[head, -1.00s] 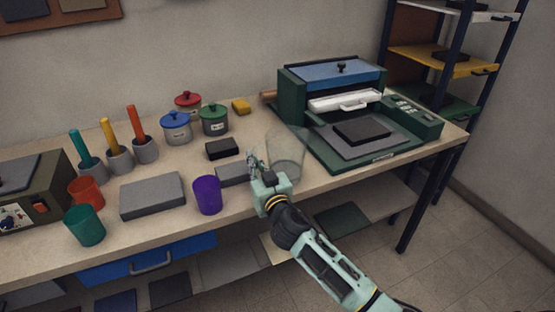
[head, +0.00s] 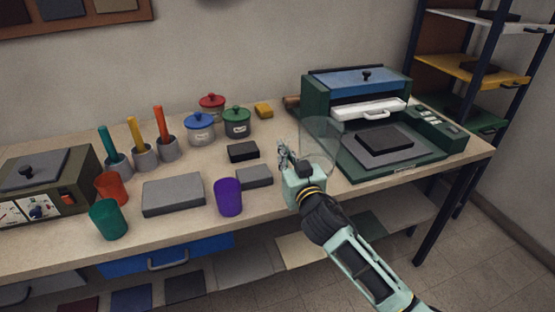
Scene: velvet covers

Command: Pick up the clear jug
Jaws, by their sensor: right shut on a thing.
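The clear jug (head: 322,138) is a see-through, faintly grey vessel, upright in front of the green press. My right gripper (head: 288,154) is at its left side, shut on it. The jug appears held a little above the tabletop, though its clear base makes the gap hard to judge. The fingers are partly hidden by the gripper's own body. My left gripper is not in view.
The green press (head: 441,128) stands close to the jug's right. A grey block (head: 254,177), a black block (head: 243,152) and a purple cup (head: 228,197) lie to the left. Lidded pots (head: 237,123) stand behind on the wooden table (head: 190,236).

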